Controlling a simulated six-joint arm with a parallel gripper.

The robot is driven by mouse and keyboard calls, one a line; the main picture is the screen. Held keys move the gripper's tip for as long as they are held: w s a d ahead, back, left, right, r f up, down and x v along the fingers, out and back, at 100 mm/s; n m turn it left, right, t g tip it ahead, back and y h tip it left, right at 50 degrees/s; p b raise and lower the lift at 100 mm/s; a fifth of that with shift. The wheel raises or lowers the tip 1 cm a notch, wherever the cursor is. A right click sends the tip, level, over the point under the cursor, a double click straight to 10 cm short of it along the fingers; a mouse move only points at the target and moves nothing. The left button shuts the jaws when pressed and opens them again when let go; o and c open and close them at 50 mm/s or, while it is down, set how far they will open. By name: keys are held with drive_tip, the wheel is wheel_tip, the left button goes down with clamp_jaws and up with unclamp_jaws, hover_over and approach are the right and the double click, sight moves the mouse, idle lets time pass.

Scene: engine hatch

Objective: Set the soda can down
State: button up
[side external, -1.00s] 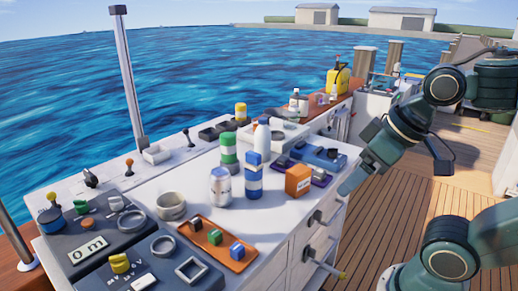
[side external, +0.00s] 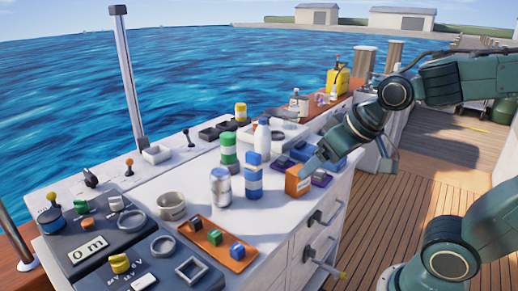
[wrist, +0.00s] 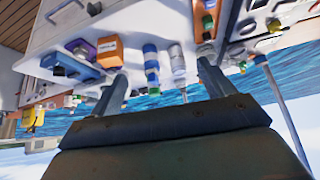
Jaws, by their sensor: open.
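A silver can (side external: 220,187), which looks like the soda can, stands upright on the white counter top (side external: 268,222). It stands just left of a blue-and-white stack (side external: 254,178). My gripper (side external: 310,166) is over the counter's right side, by the orange box (side external: 297,182), to the right of the can and apart from it. In the wrist view my gripper (wrist: 163,90) has its two fingers spread wide, with nothing held. The can (wrist: 177,62) shows beyond the fingers there, between them in the picture.
A grey mug (side external: 171,206) and an orange tray (side external: 232,258) with small blocks are left and in front of the can. A green-and-white stack (side external: 228,150) and a white bottle (side external: 262,138) stand behind. Bare counter lies in front of the blue-and-white stack.

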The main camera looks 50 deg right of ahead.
drive_tip(key=w+d+f+m+t+h, duration=0.1)
drive_tip(key=w+f, duration=0.2)
drive_tip(key=w, duration=0.4)
drive_tip(key=w+d+f+m+t+h, duration=0.1)
drive_tip(key=w+f+t, duration=0.1)
drive_tip(key=w, duration=0.5)
drive_tip(key=n+t, duration=0.1)
drive_tip(key=t, duration=0.2)
approach(226, 180)
drive_tip(key=w, duration=0.1)
drive_tip(key=w+d+f, duration=0.1)
drive_tip(key=w+d, duration=0.1)
drive_tip(key=w, duration=0.1)
drive_tip(key=shift+w+f, duration=0.15)
drive_tip(key=shift+w+a+f+n+y, duration=0.3)
drive_tip(key=shift+f+n, duration=0.1)
drive_tip(key=shift+f, duration=0.05)
drive_tip(key=shift+x, duration=0.8)
drive_tip(key=shift+x, duration=2.9)
drive_tip(key=shift+c, duration=0.4)
